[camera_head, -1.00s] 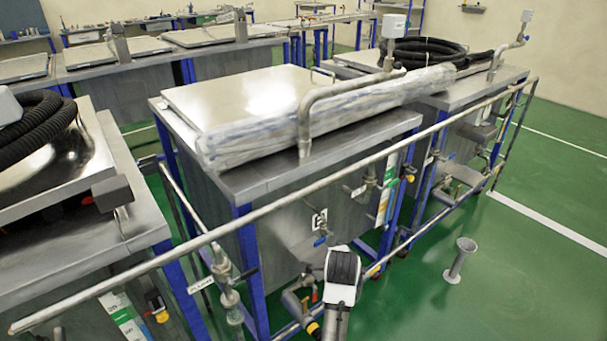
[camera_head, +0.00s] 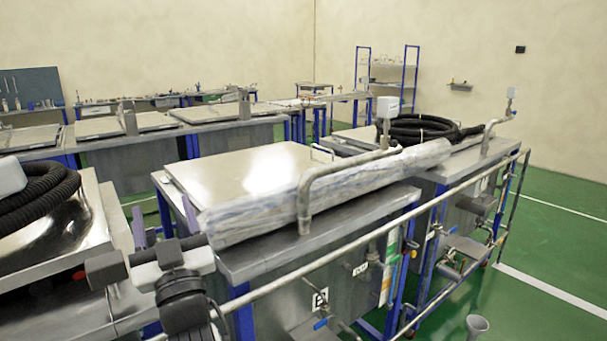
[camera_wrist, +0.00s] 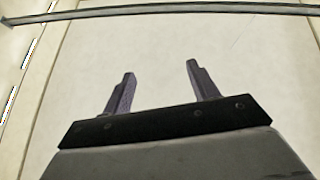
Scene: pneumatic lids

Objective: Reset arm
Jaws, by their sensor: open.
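My gripper (camera_head: 165,215) is raised at the lower left of the head view, in front of the left part of the middle tank. Its two purple fingers are spread apart and point upward. In the wrist view the open fingers (camera_wrist: 160,72) have nothing between them, with a plain pale surface beyond. The middle tank has a flat metal lid (camera_head: 245,170), which lies closed on its top. My gripper appears nearer to me than this lid and apart from it, though the exact gap cannot be told.
A long plastic-wrapped bundle (camera_head: 335,185) lies along the middle tank's front. A bent grey pipe (camera_head: 304,200) rises there, and a rail (camera_head: 380,240) crosses in front. Black coiled hoses (camera_head: 415,128) lie on the right tank. Green floor (camera_head: 560,255) is open at right.

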